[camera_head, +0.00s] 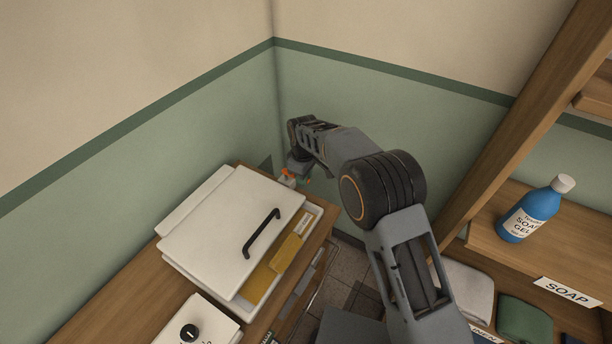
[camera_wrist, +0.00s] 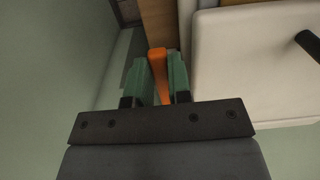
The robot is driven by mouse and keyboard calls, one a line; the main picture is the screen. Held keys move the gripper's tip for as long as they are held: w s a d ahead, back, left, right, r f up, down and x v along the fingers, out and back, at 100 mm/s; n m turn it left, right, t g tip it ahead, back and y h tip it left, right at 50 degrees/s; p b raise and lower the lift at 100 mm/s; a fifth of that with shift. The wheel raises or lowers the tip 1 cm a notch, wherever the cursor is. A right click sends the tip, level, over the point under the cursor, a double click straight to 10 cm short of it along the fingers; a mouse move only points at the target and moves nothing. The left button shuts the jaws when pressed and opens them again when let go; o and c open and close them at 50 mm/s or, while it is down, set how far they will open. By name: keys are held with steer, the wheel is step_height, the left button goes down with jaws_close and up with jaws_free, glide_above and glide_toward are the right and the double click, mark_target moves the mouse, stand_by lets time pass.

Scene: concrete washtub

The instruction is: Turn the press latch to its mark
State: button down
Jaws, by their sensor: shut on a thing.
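The press latch shows as an orange lever (camera_wrist: 158,70) between the two green fingers of my gripper (camera_wrist: 157,82) in the wrist view. The fingers are shut on it. In the head view a small orange part of the latch (camera_head: 287,172) shows at the far corner of the white press (camera_head: 235,215), and my gripper (camera_head: 300,176) is beside it, mostly hidden by my arm. The press has a white lid with a black handle (camera_head: 262,233). I cannot make out the latch's mark in either view.
Yellow pieces (camera_head: 287,252) lie in the press's open front. A white box with a black knob (camera_head: 190,331) stands nearer on the wooden bench (camera_head: 110,305). Green walls close in behind the press. At right, a wooden shelf (camera_head: 480,240) holds a blue soap bottle (camera_head: 530,212).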

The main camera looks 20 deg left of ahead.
steer(key=c, duration=1.2)
jaws_free()
steer(key=shift+s, duration=0.15)
steer(key=shift+o, duration=0.8)
step_height(320, 180, up, 14)
steer(key=shift+b, duration=0.3)
steer(key=shift+f, duration=0.15)
